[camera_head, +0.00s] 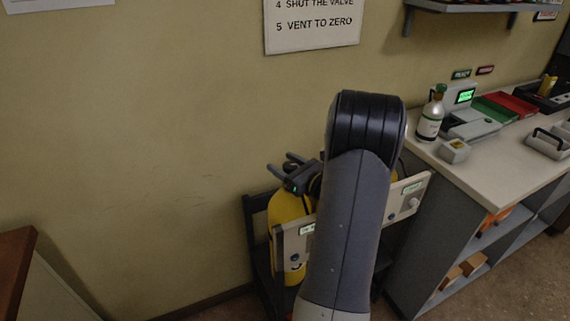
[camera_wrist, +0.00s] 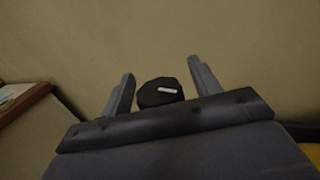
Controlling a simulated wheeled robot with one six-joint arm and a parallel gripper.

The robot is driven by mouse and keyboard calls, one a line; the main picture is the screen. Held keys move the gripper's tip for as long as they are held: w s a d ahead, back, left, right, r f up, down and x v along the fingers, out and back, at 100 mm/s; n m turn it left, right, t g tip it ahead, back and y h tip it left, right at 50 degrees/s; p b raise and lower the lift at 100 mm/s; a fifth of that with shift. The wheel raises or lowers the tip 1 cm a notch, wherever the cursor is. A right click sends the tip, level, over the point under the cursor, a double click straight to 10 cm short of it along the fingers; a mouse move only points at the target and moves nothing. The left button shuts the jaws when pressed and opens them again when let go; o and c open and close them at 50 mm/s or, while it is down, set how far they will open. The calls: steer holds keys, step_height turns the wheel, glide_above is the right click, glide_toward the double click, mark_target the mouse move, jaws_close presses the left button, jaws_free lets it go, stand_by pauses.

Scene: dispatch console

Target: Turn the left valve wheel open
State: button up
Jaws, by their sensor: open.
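The left valve wheel (camera_wrist: 160,93) is a dark, many-sided knob with a white mark on its face. In the wrist view it sits between the two fingers of my gripper (camera_wrist: 160,68), with a visible gap on each side. In the head view my gripper (camera_head: 279,161) is above the left yellow cylinder (camera_head: 288,209), fingers apart. I cannot make out the left wheel there. My arm covers the middle of the cylinder rack and hides much of what stands behind it.
A pale panel (camera_head: 296,231) with small displays and knobs crosses the front of the dark rack (camera_head: 256,232). A counter (camera_head: 487,155) with a bottle (camera_head: 431,113) and trays stands at right. A brown-topped cabinet (camera_head: 14,262) is at lower left. The wall behind is close.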

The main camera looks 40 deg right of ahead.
steer(key=shift+c, duration=0.6)
steer(key=c, duration=0.9)
steer(key=shift+o, duration=0.2)
steer(key=shift+a+n+g+y, duration=0.1)
steer(key=shift+n+g+y, duration=0.4)
steer(key=shift+n+y, duration=1.1)
steer(key=shift+s+a+n+g+y, duration=0.15)
steer(key=shift+n+g+y, duration=0.2)
steer(key=shift+y, duration=0.5)
steer(key=shift+a+n+g+y, duration=0.1)
steer(key=shift+n+g+y, duration=0.25)
steer(key=shift+y, duration=0.5)
steer(key=o, duration=1)
